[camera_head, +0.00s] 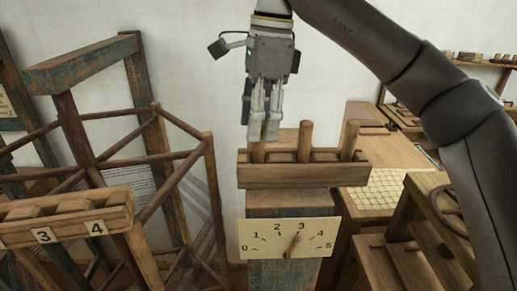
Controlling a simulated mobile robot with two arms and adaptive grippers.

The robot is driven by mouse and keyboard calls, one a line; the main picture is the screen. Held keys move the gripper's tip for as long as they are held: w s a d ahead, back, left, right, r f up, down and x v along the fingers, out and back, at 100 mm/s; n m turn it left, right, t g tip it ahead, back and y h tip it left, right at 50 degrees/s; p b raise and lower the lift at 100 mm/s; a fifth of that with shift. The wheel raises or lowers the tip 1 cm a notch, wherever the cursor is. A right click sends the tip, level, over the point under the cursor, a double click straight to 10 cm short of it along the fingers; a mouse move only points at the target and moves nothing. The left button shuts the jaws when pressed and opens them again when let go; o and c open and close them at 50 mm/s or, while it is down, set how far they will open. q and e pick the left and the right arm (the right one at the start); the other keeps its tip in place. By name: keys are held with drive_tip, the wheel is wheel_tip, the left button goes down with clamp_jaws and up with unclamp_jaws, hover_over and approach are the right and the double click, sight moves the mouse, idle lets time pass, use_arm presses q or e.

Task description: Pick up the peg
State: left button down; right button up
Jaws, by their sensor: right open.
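Three wooden pegs stand upright in a wooden rack (300,176) on a post. The left peg (258,153) shows only in part, below and behind my right gripper (263,136). The middle peg (305,141) and the right peg (349,139) stand clear of the fingers. My right gripper points down with its fingertips at the left peg's upper part. It is open; I cannot tell whether the fingers touch the peg or are around it. My left gripper is out of view.
A dial plate (290,238) numbered 0 to 5 is on the post below the rack. A numbered wooden rack (70,217) is at the left, before a wooden frame (90,60). A table (395,154) and a wheel (455,210) are at the right.

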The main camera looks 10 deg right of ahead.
sight(256, 143)
drive_tip(key=f+p, duration=0.2)
drive_tip(key=f, duration=0.2)
drive_tip(key=shift+a, duration=0.2)
drive_tip(key=shift+w+f, duration=0.1)
drive_tip(key=shift+f, duration=0.4)
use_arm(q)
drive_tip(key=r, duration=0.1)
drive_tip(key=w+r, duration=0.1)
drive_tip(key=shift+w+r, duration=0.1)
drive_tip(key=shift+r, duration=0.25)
use_arm(e)
drive_tip(key=c, duration=0.9)
